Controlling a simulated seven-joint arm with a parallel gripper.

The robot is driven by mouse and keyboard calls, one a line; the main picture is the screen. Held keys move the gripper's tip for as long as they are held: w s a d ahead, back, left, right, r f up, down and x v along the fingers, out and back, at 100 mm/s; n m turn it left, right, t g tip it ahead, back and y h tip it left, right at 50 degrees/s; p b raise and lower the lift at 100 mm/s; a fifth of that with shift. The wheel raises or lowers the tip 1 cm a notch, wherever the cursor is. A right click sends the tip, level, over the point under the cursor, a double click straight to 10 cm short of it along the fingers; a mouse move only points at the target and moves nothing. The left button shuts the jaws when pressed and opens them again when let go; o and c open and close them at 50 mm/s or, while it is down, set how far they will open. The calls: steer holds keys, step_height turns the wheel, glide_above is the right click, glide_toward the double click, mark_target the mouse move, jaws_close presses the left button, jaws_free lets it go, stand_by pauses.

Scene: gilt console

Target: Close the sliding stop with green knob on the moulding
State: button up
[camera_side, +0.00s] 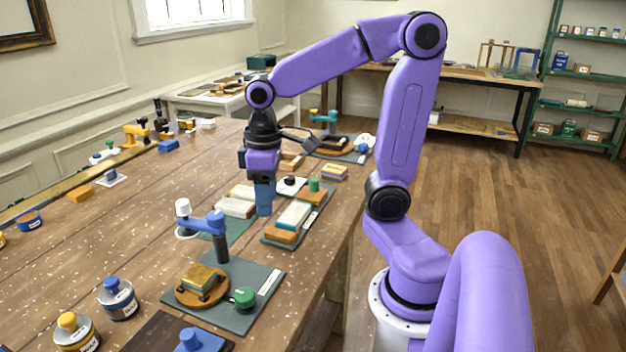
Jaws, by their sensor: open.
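My gripper (264,203), with blue fingers pointing down, hangs above the table's right half and is open; nothing shows between the fingers. Just right of it, a green knob (314,185) stands upright at the far end of a long block with a white middle (294,215) and orange ends, on a dark mat. A second green knob (244,297) sits on a dark green mat nearer the camera, beside a round wooden piece (202,286). A small green knob (110,144) shows at the far left. I cannot tell which belongs to the moulding, nor the stop's position.
A blue post with an arm (218,235) rises from the near mat. Pale blocks (236,206) lie left of my gripper. Labelled round tins with a yellow knob (67,321) and a blue knob (112,286) stand at front left. The table's left middle is mostly clear.

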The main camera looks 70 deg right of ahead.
steer(key=w+d+r+m, duration=0.2)
steer(key=w+d+m, duration=0.2)
steer(key=d, duration=0.3)
step_height(320, 180, up, 5)
steer(key=m, duration=0.9)
glide_above(314, 179)
step_height(314, 179, down, 18)
steer(key=shift+a+r, duration=0.1)
steer(key=shift+r, duration=0.05)
jaws_close()
